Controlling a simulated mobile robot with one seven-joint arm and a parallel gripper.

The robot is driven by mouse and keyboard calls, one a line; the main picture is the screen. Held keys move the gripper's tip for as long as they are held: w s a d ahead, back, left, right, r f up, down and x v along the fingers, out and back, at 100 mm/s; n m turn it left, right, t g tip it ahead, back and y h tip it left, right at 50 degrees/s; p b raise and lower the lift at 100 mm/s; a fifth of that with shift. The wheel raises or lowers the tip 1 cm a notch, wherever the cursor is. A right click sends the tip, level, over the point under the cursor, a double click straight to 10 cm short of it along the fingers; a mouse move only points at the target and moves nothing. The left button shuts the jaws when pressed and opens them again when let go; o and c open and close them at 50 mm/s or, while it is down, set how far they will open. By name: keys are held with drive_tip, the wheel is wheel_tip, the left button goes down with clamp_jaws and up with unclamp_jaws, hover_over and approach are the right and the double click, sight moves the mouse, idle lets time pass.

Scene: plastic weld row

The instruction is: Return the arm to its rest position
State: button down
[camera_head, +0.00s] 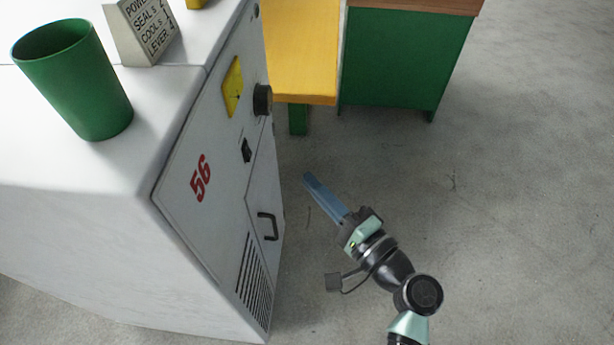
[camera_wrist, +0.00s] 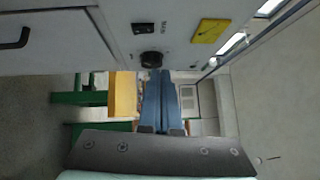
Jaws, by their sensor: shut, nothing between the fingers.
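My gripper (camera_head: 309,178) is over the open floor to the right of the white cabinet (camera_head: 75,240) in the head view. Its long blue fingers lie together, shut, with nothing between them. They point up and left in the picture, toward the cabinet's front panel, and look apart from it. In the wrist view the blue fingers (camera_wrist: 160,85) lie side by side, with the cabinet's black knob (camera_wrist: 151,60) just past their tips in the picture. My arm reaches up from the bottom edge of the head view.
The cabinet's front has a black knob (camera_head: 262,99), a switch (camera_head: 246,150) and a handle (camera_head: 268,226). A green cup (camera_head: 75,80) and a sign (camera_head: 142,30) stand on top. A yellow bench (camera_head: 300,60) and green cabinet (camera_head: 400,65) stand behind. Floor at right is clear.

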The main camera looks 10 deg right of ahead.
idle(0.5)
drive_tip(key=w+a+r+n+t+h+p, duration=0.1)
drive_tip(key=w+a+r+n+p, duration=0.15)
drive_tip(key=r, duration=0.85)
drive_tip(key=w+a+r+n+t+h+p, duration=0.15)
drive_tip(key=r+n, duration=0.25)
drive_tip(key=r, duration=0.7)
drive_tip(key=w+a+r+n+h+p, duration=0.2)
drive_tip(key=w+r+n+p, duration=0.15)
drive_tip(key=r, duration=0.75)
drive_tip(key=s+r+n+t+h+p, duration=0.1)
drive_tip(key=s+r+t, duration=0.1)
drive_tip(key=s+r, duration=0.3)
drive_tip(key=s+a+r+n+t+h+p, duration=0.1)
drive_tip(key=s+r, duration=0.4)
drive_tip(key=r, duration=0.9)
drive_tip(key=s+r+n+t+h+p, duration=0.1)
drive_tip(key=s+r+t+h+p, duration=0.1)
drive_tip(key=s+r+t, duration=0.3)
wheel_tip(320, 180, up, 4)
drive_tip(key=shift+s+a+r+h, duration=0.15)
drive_tip(key=shift+a+r+h, duration=0.05)
drive_tip(key=shift+h, duration=0.25)
drive_tip(key=shift+t, duration=0.25)
